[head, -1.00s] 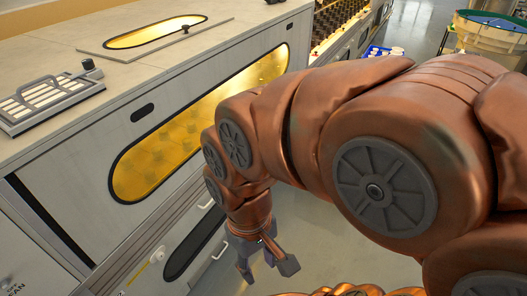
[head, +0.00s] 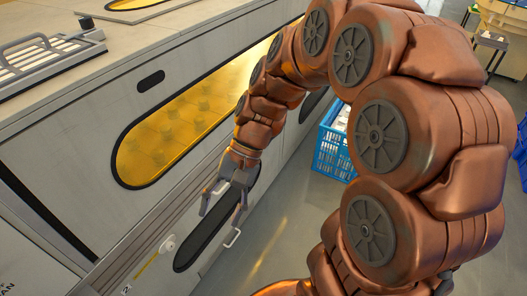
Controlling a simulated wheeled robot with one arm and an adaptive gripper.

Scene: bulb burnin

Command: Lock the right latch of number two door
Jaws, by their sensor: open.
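The lower door (head: 187,268) in the grey machine's side has a long dark window (head: 192,248). A label that seems to read "2" (head: 127,289) is at the lower left, by a yellow strip. A round pale knob (head: 168,245) sits left of the window. A thin white handle (head: 233,238) shows just under my gripper. I cannot tell whether it is the right latch; my gripper and arm cover part of the door's right side. My gripper (head: 222,214) is open and points down in front of the window's right part. Its fingers look empty; contact is unclear.
The machine has a large amber window (head: 190,130) above the door. A slatted tray (head: 50,55) lies on its top. A blue crate (head: 333,150) stands on the floor behind my arm, with another at the right edge. The floor in front is partly clear.

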